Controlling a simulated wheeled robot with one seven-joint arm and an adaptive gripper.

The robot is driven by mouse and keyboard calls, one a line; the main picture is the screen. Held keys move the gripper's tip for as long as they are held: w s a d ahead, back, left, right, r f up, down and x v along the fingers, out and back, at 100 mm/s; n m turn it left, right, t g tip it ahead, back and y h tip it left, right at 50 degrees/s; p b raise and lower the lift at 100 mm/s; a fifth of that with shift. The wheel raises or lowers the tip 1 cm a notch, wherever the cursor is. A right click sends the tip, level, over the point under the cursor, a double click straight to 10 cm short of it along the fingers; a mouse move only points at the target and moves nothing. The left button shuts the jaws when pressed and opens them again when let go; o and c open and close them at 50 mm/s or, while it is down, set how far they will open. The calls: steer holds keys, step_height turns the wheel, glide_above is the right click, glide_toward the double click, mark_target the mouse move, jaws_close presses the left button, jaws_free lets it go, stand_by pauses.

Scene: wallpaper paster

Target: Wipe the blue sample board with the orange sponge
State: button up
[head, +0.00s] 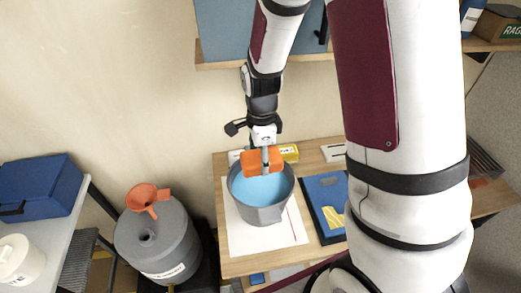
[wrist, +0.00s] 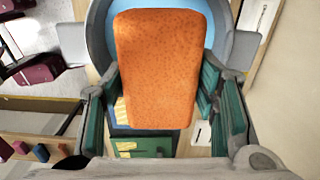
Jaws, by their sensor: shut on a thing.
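My gripper (head: 265,158) is shut on the orange sponge (head: 252,166), which is at the back rim of the grey bucket (head: 262,215). The bucket holds light blue liquid (head: 258,189). I cannot tell whether the sponge touches the liquid. In the wrist view the sponge (wrist: 160,70) sits between the two fingers and hides much of the bucket. The blue sample board (head: 325,187) lies flat on the wooden table, right of the bucket, with a yellow patch (head: 333,219) on it. My arm hides its right part.
The bucket stands on a white sheet (head: 290,232) on the table (head: 226,266). A yellow box (head: 289,153) is behind the bucket. A grey drum (head: 160,245) with an orange funnel (head: 148,198) stands left. A blue case (head: 37,187) sits on a side bench. A shelf (head: 215,57) is above.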

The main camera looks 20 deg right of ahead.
step_height(320, 180, down, 9)
steer(key=b, duration=0.3)
steer(key=shift+r+b, duration=0.2)
steer(key=shift+b, duration=0.1)
steer(key=shift+f, duration=0.9)
steer(key=shift+f, duration=0.35)
steer(key=shift+f, duration=0.25)
steer(key=shift+a, duration=0.1)
stand_by(0.7)
